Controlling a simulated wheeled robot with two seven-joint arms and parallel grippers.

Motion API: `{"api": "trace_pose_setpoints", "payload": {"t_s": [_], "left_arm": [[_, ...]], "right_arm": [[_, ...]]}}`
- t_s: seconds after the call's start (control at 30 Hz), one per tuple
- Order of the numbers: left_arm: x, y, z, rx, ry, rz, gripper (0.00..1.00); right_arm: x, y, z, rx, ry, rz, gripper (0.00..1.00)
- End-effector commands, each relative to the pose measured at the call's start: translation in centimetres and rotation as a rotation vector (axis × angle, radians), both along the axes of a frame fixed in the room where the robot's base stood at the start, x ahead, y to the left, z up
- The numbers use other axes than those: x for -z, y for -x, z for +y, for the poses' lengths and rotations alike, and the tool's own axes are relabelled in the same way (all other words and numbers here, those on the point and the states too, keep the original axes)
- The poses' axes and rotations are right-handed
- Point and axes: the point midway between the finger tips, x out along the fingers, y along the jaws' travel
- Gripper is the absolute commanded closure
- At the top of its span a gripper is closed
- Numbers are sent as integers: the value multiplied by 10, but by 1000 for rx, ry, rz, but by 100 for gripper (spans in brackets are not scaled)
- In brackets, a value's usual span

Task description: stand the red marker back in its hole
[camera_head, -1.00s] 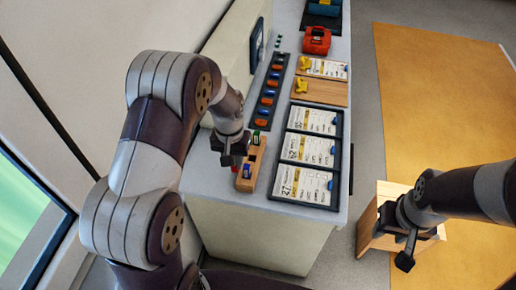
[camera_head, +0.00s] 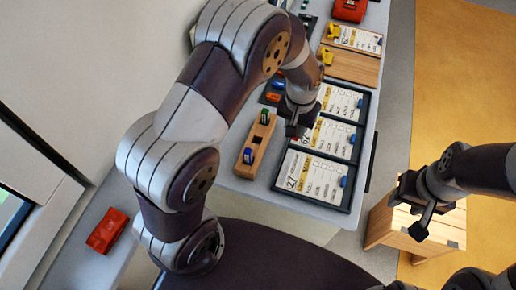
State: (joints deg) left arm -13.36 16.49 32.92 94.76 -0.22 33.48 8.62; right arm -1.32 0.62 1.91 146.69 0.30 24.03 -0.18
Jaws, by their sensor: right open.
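The wooden marker block (camera_head: 256,146) stands near the counter's front end. A green-topped marker (camera_head: 265,117) stands at its far end and a blue marker (camera_head: 248,155) at its near end, with a dark hole between them. I cannot make out a red marker. My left gripper (camera_head: 296,130) is just right of the block, above the clipboards; its fingers are small and dark, so I cannot tell whether they are open or hold anything. My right gripper (camera_head: 415,217) is open and empty, over the wooden box at the right.
Several framed cards lie right of the block, the nearest marked 27 (camera_head: 312,178). A yellow clip (camera_head: 326,55) and a red case (camera_head: 350,10) lie farther back. A red object (camera_head: 107,231) lies on a grey surface at left. A wooden box (camera_head: 385,225) stands on the floor.

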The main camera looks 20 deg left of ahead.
Motion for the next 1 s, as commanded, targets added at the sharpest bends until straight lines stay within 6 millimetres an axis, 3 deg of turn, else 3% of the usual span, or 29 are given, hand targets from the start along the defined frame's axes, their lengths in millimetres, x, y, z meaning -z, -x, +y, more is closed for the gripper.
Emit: {"api": "trace_pose_setpoints", "payload": {"t_s": [0.07,0.23,0.5,0.63,1.0], "left_arm": [[-2,6,-8,-44,0,8,98],[0,11,3,-141,-5,31,98],[43,6,79,-154,-5,33,98],[59,3,104,-149,-5,30,98],[106,2,112,-145,-5,30,98]], "right_arm": [[3,0,0,0,0,0,57],[-2,0,0,0,0,-1,57],[-21,0,0,0,0,-1,57],[-25,0,0,0,0,-1,57],[-35,0,0,0,0,-1,57]]}}
